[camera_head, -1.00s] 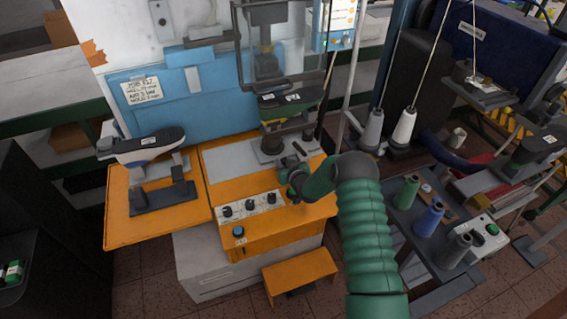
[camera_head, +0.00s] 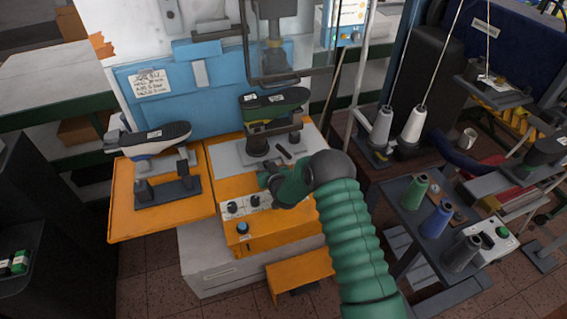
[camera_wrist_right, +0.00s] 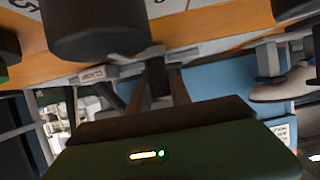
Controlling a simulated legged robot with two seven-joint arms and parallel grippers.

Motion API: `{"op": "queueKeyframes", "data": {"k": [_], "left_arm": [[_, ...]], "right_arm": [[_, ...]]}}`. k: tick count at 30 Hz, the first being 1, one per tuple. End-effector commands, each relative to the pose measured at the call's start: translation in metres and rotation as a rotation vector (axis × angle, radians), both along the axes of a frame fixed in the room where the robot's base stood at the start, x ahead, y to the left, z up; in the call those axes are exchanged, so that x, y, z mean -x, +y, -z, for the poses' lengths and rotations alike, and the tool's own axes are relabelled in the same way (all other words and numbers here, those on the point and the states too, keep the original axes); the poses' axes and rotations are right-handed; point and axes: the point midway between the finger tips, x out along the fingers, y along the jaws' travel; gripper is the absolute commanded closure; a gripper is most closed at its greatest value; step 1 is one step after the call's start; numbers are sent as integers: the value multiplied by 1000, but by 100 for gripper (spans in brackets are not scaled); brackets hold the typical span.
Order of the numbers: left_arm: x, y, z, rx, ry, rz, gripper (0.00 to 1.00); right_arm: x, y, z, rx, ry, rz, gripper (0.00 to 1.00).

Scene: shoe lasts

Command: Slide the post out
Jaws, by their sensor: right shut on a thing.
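The post (camera_head: 258,147) is a dark grey upright support on the grey top plate of the orange machine. A dark green shoe last (camera_head: 273,104) lies sole up on it, in front of the press head. My right gripper (camera_head: 267,177) is low in front of the post, above the orange front edge by the knobs. It is shut on the post's front part; the grip itself is mostly hidden by the gripper. In the right wrist view its dark fingers (camera_wrist_right: 155,85) come together beyond the green housing. My left gripper is not in view.
The press head (camera_head: 272,45) with its guard frame hangs behind the last. A second last (camera_head: 155,138) stands on a stand at the left of the orange table (camera_head: 125,215). Black knobs (camera_head: 253,201) sit just left of my gripper. Thread cones (camera_head: 412,192) stand at the right.

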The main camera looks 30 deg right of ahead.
Motion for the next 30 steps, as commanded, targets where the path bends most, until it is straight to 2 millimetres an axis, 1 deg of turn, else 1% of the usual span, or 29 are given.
{"op": "queueKeyframes", "data": {"k": [1, 3, 6, 12, 18, 29, 30], "left_arm": [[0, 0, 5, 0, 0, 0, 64], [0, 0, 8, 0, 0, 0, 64], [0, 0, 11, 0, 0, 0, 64], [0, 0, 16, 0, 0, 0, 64], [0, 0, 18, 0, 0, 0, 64], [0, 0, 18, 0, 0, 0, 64], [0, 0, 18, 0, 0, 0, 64]], "right_arm": [[-2, 17, 5, -5, 7, -11, 100], [-6, 31, 5, -6, 7, -9, 100], [-10, 49, 6, -6, 7, -8, 100], [-16, 73, 4, -4, 6, -3, 100], [-19, 85, 3, -3, 6, -1, 100], [-20, 88, 3, -5, 6, -3, 100], [-20, 88, 3, -5, 6, -4, 73]]}}
